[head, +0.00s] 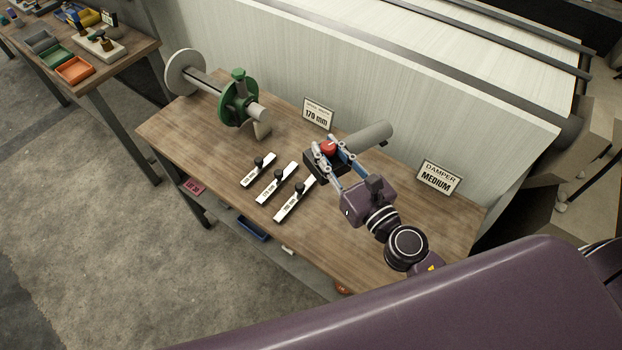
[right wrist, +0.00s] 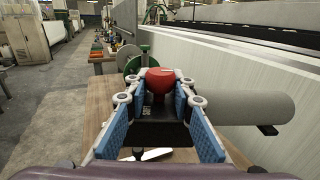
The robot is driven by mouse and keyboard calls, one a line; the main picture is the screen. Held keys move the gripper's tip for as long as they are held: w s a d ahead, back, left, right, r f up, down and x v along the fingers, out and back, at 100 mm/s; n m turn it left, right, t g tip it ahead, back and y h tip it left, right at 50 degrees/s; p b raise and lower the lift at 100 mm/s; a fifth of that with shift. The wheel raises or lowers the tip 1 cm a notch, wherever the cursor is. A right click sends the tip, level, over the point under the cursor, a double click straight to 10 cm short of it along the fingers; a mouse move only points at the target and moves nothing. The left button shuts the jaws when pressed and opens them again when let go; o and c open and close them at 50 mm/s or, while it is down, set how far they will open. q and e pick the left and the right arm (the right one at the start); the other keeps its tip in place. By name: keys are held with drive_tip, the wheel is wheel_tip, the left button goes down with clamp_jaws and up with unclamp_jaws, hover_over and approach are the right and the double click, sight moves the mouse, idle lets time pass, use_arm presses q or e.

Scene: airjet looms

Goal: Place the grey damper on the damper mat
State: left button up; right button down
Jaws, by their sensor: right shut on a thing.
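My right gripper (head: 328,153) is over the workbench, its fingers closed about a piece with a red rounded top (head: 328,147) and dark parts below. In the right wrist view the red top (right wrist: 160,80) sits between the blue-padded fingers of my right gripper (right wrist: 160,105). A grey cylinder (head: 368,137) lies just beyond the fingertips; in the right wrist view it is at the right (right wrist: 245,107). I cannot tell whether this cylinder is the damper. A sign reading "DAMPER MEDIUM" (head: 439,178) stands at the bench's right. I cannot make out the damper mat. My left gripper is not in view.
The wooden bench (head: 200,130) holds several white labelled strips with black knobs (head: 277,184), a green-flanged spool (head: 238,97) and a "170 mm" sign (head: 318,114). A pale loom panel (head: 270,60) rises behind. Another table with coloured bins (head: 75,70) is far left.

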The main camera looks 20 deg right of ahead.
wheel_tip(320, 180, down, 19)
drive_tip(key=b, duration=1.7)
drive_tip(key=shift+r, duration=0.2)
drive_tip(key=c, duration=1.7)
unclamp_jaws()
drive_tip(key=shift+s, duration=0.1)
drive_tip(key=shift+o, duration=0.2)
drive_tip(key=shift+f, duration=0.2)
drive_tip(key=shift+r, duration=0.1)
drive_tip(key=shift+d, duration=0.1)
